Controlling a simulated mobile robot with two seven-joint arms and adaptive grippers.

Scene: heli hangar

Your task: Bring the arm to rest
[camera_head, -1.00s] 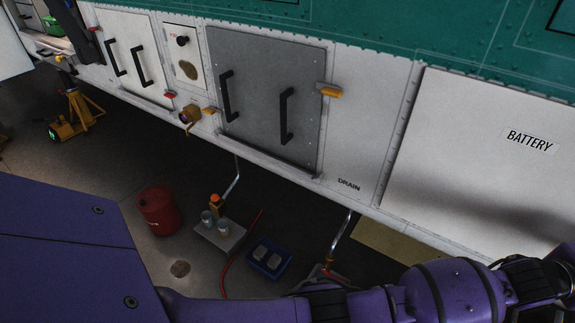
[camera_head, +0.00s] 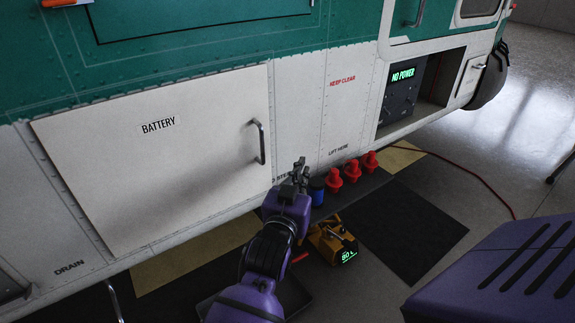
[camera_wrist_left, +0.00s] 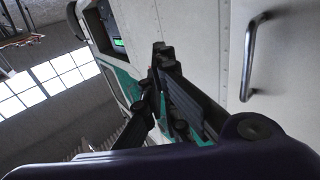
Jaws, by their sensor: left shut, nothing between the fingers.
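My left gripper (camera_head: 299,170) is shut and empty at the end of my purple left arm, in the middle of the head view. It is in front of the lower white side of the helicopter, below and right of the battery door's handle. The closed gripper fingers also show in the left wrist view (camera_wrist_left: 160,62). The battery door (camera_head: 160,160) is closed. Its handle (camera_head: 260,143) is apart from the gripper and also shows in the left wrist view (camera_wrist_left: 254,56). My right gripper is out of view.
Red items (camera_head: 351,170) and a blue can (camera_head: 316,191) stand behind the gripper. A yellow device (camera_head: 332,240) with a green display sits on the floor right of my arm. An open bay (camera_head: 400,92) reads "NO POWER". A red cable (camera_head: 470,170) crosses the floor at right.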

